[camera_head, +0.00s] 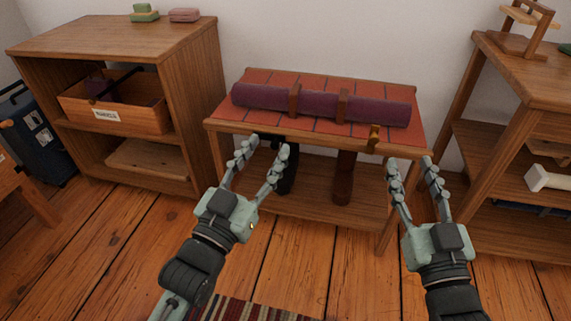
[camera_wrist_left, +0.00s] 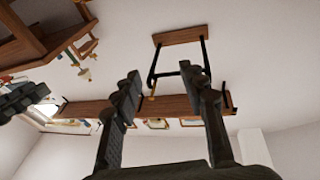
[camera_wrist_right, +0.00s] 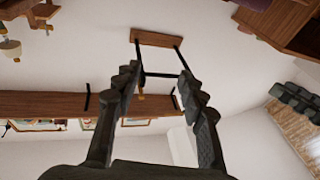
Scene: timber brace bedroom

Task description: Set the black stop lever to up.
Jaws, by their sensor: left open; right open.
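I cannot identify the black stop lever with certainty in any view. A dark upright part (camera_head: 288,178) shows under the bench, partly behind my left gripper; its shape is unclear. My left gripper (camera_head: 263,145) is open and empty in front of the bench's left part. My right gripper (camera_head: 408,168) is open and empty in front of the bench's right end. In the left wrist view, black bars (camera_wrist_left: 152,72) join a small wooden board (camera_wrist_left: 180,36) on the wall. The same black bars (camera_wrist_right: 140,68) and board (camera_wrist_right: 157,39) show in the right wrist view.
The low bench (camera_head: 225,125) carries a purple roll (camera_head: 265,99) on a red top. A small brass-coloured piece (camera_head: 374,133) sits at its front edge. A brown upright shape (camera_head: 344,178) is below. Shelf units (camera_head: 135,45) and (camera_head: 515,100) flank it.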

